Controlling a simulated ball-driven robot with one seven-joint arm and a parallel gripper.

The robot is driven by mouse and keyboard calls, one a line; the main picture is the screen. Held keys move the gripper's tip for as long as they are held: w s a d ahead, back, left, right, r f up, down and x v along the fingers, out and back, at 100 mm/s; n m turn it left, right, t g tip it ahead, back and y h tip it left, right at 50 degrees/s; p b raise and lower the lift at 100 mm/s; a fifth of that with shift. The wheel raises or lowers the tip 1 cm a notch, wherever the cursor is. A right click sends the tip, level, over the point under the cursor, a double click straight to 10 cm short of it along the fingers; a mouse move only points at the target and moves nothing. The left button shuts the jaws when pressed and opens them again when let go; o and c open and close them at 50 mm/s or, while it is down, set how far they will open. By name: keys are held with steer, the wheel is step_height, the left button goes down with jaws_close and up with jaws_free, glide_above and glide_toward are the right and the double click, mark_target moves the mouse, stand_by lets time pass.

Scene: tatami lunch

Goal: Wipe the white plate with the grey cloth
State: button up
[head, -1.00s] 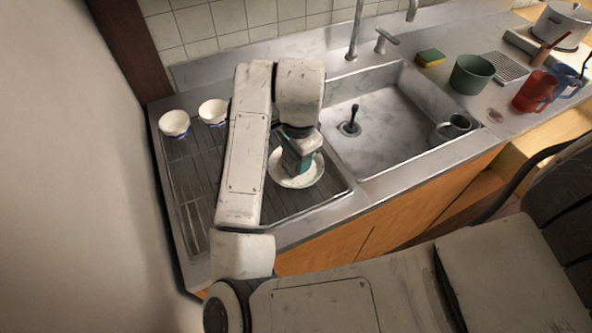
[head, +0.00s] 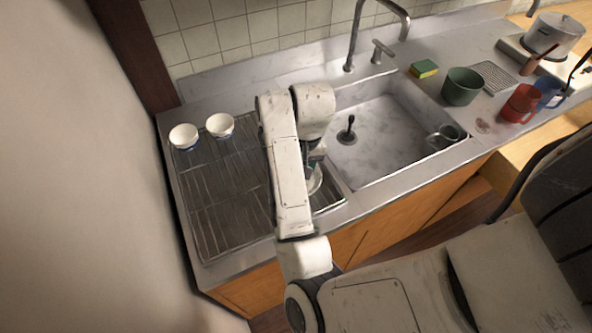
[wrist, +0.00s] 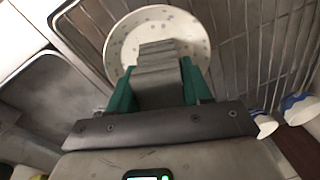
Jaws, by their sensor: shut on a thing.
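The white plate (wrist: 122,42) lies on the drying rack, with small grey specks on its face. In the head view only a sliver of the plate (head: 315,183) shows beside my arm. My gripper (wrist: 158,85), with green fingers, is shut on the folded grey cloth (wrist: 157,58). The cloth overlaps the near part of the plate in the wrist view; I cannot tell whether it presses on it. In the head view my gripper (head: 312,165) is mostly hidden behind my arm, and the cloth cannot be made out.
Two white bowls (head: 184,137) (head: 220,125) stand at the rack's back left. The drying rack (head: 225,205) is bare on its left. The sink (head: 385,135) holds a grey mug (head: 445,137). A sponge (head: 424,68), green tub (head: 462,86) and red mug (head: 520,103) stand to the right.

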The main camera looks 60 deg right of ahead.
steer(key=shift+n, duration=0.5)
steer(key=shift+f, duration=0.1)
steer(key=shift+w+f+m+b, duration=0.1)
steer(key=shift+f+m+b, duration=0.05)
steer(key=shift+m+b, duration=0.45)
steer(key=m+b, duration=0.2)
steer(key=m, duration=0.1)
steer(key=shift+w+f, duration=0.1)
steer(key=m+h+b, duration=0.1)
steer(key=m+b, duration=0.2)
steer(key=m, duration=0.3)
steer(key=shift+w+m, duration=0.15)
steer(key=shift+m, duration=0.25)
steer(key=m, duration=0.1)
steer(key=m+b, duration=0.1)
steer(key=m, duration=0.1)
steer(key=shift+r, duration=0.25)
